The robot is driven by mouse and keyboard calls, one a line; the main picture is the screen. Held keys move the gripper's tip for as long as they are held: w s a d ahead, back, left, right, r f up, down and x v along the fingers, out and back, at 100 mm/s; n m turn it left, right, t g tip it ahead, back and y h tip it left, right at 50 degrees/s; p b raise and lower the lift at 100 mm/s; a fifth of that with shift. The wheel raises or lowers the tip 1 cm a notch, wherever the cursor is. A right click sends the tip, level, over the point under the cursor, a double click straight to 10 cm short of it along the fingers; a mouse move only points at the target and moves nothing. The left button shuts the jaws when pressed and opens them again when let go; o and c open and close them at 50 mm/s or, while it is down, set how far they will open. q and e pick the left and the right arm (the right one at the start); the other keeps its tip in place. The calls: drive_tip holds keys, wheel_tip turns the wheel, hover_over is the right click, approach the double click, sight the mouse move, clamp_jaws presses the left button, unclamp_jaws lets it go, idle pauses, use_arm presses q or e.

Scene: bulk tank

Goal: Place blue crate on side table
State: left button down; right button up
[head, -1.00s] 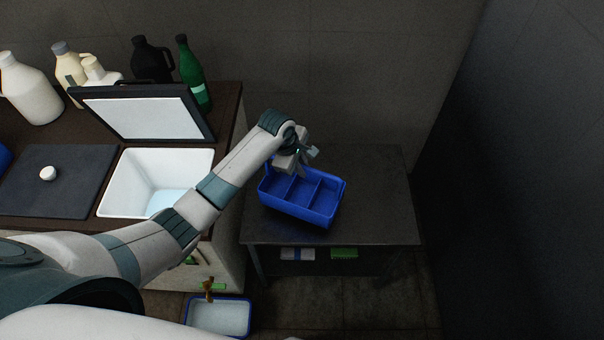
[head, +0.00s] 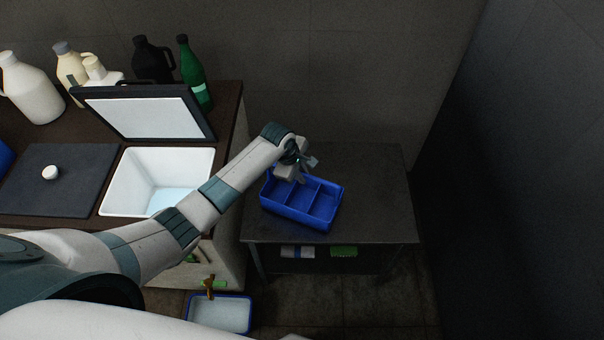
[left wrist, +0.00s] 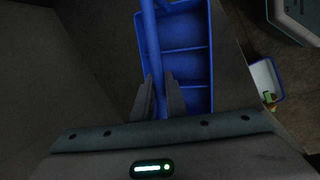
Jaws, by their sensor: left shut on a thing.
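The blue crate (head: 304,203) is an open box with several compartments. It is at the side table (head: 380,205), over the left part of the dark top; I cannot tell whether its base touches the surface. My right gripper is not in view.
The bulk tank (head: 140,185) with its raised lid (head: 145,112) stands left of the table. Bottles, such as a green one (head: 193,75), stand behind it. A blue-rimmed white basin (head: 219,315) is on the floor. The table's right half is clear, with a wall beyond.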

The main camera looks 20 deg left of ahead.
use_arm(q)
drive_tip(key=c, duration=2.2)
unclamp_jaws()
drive_tip(key=shift+f, duration=0.15)
drive_tip(key=o, duration=0.4)
drive_tip(key=shift+o, duration=0.2)
drive_tip(key=shift+r, duration=0.2)
drive_tip(key=b+v, duration=0.1)
drive_tip(key=v, duration=1.1)
